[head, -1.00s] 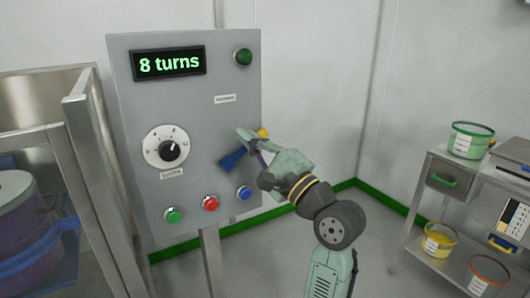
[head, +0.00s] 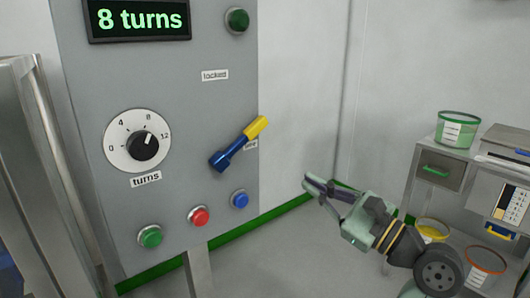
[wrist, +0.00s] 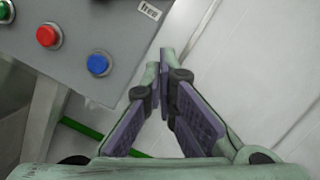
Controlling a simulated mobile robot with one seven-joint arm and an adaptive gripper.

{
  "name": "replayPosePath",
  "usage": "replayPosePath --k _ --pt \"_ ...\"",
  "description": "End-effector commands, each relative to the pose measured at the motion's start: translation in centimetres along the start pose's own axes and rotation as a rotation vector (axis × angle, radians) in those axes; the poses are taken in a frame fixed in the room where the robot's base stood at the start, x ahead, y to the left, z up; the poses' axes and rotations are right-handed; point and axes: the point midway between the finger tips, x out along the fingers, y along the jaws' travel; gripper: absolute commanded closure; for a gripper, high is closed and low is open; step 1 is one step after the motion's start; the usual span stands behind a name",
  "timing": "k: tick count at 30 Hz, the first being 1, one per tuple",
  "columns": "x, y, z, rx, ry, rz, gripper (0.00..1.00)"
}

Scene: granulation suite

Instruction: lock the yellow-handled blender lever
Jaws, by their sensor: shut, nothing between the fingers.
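The blender lever (head: 233,150) is on the right side of the grey control panel in the head view. Its shaft is blue and its yellow handle (head: 256,127) points up and to the right, beside the lower label, which reads "free" in the wrist view (wrist: 149,10). The "locked" label (head: 215,75) sits higher on the panel. My gripper (head: 308,181) is shut and empty, to the right of the panel and below the handle, apart from the lever. In the wrist view its fingertips (wrist: 166,58) come together; the lever is not in that view.
The panel (head: 85,165) carries a turns dial (head: 143,146), an "8 turns" display (head: 140,19) and green, red and blue buttons (head: 240,199). A steel cart (head: 425,195) with tubs stands at the right. A metal frame (head: 45,200) stands at the left.

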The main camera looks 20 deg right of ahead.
Motion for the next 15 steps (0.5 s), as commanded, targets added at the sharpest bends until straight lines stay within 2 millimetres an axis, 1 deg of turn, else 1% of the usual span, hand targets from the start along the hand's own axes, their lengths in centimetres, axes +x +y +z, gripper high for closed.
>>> replayPosePath --k 5,8,11,15 --pt "0.1 0.0 0.0 -0.001 0.000 0.000 1.00" --pt "0.7 0.0 0.1 0.000 -0.001 0.002 1.00" --pt "2.0 0.0 0.1 -0.001 -0.001 0.002 1.00" --pt "4.8 0.0 0.2 0.000 -0.002 0.004 1.00"
